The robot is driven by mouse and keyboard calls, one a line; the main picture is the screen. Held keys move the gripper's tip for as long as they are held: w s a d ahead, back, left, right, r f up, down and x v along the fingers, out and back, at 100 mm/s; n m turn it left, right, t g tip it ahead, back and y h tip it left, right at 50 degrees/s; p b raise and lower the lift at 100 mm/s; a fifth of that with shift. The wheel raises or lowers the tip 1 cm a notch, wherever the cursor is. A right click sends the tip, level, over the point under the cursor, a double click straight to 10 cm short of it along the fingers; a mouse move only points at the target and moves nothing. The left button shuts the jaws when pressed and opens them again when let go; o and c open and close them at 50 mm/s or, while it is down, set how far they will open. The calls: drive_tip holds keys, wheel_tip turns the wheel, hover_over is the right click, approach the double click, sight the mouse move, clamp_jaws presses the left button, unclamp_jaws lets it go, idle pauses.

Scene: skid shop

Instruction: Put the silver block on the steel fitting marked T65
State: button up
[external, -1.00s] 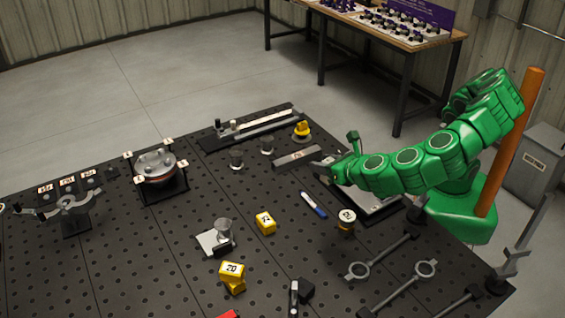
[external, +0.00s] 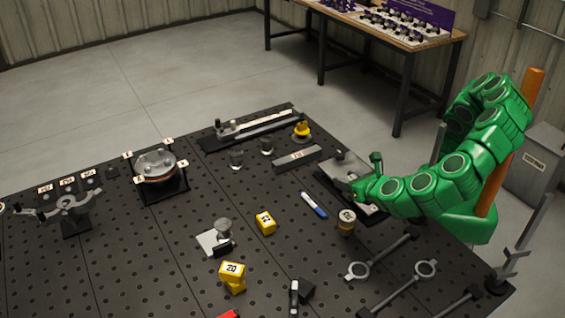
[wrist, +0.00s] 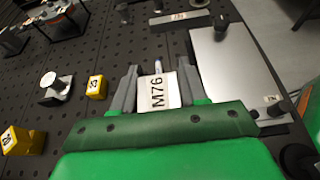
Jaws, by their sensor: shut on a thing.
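My gripper (wrist: 157,88) is shut on a pale silver-looking block marked M76 (wrist: 158,93), with one grey finger on each side of it. In the external view my gripper (external: 362,188) is low over the right part of the dark table, by a flat silver plate (external: 341,167). That plate shows large at right in the wrist view (wrist: 226,68). A grey bar with a small label (external: 297,157) lies beyond it. I cannot read T65 on any piece. Small metal fittings (external: 236,160) and (external: 267,145) stand farther back.
A blue marker (external: 313,205) and a labelled round can (external: 346,222) are close by. Yellow blocks (external: 265,222) and (external: 232,277) and a white plate with a metal knob (external: 213,242) lie at middle. Rods with rings (external: 383,257) lie at front right.

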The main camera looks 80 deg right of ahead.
drive_tip(key=shift+f, duration=3.85)
drive_tip(key=shift+f, duration=0.1)
drive_tip(key=o, duration=1.2)
drive_tip(key=shift+s+a+r, duration=0.1)
drive_tip(key=shift+r, duration=0.1)
drive_tip(key=v, duration=1.1)
drive_tip(key=shift+s+a, duration=0.25)
drive_tip(key=shift+s, duration=0.05)
